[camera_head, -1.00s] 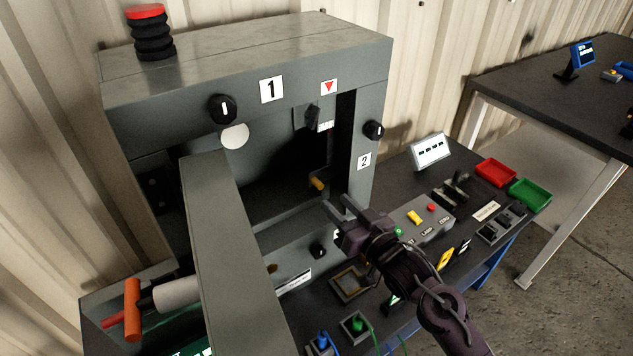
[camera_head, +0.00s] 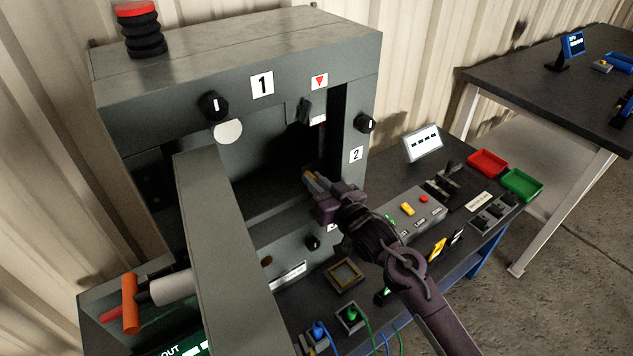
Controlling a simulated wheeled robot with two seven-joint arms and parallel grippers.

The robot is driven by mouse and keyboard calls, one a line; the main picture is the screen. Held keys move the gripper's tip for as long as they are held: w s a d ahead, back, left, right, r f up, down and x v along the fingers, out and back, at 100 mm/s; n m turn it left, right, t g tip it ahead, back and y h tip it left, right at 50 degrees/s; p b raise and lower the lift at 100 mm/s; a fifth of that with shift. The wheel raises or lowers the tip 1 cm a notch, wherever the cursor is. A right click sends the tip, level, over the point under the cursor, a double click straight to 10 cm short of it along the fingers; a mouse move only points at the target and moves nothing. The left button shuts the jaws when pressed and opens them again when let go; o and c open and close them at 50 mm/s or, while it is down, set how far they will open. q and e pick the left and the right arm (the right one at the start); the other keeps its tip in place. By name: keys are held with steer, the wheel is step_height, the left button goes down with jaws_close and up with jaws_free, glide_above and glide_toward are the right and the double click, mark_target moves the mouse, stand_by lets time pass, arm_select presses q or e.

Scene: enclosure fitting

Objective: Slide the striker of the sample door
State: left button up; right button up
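The grey enclosure (camera_head: 230,60) stands at the left with its front opening showing. A grey door panel (camera_head: 225,250) stands swung open toward me, in front of the opening's left part. My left gripper is not in view.
Black knobs (camera_head: 214,106) sit on the enclosure's front and right side. A grey button box (camera_head: 412,212) stands on the bench right of my gripper. Red (camera_head: 487,163) and green (camera_head: 522,185) trays lie further right. An orange T-handle (camera_head: 130,303) is at lower left.

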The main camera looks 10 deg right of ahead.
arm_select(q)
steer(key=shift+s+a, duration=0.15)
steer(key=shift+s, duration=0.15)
arm_select(e)
jaws_close()
steer(key=shift+s+a+p, duration=0.35)
steer(key=shift+a+p, duration=0.2)
steer(key=shift+a, duration=0.2)
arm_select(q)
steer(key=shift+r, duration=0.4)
arm_select(e)
steer(key=shift+a, duration=0.1)
steer(key=o, duration=0.6)
jaws_free()
steer(key=shift+o, duration=0.2)
arm_select(q)
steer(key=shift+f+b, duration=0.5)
steer(key=shift+b, duration=0.15)
arm_select(e)
steer(key=v, duration=0.8)
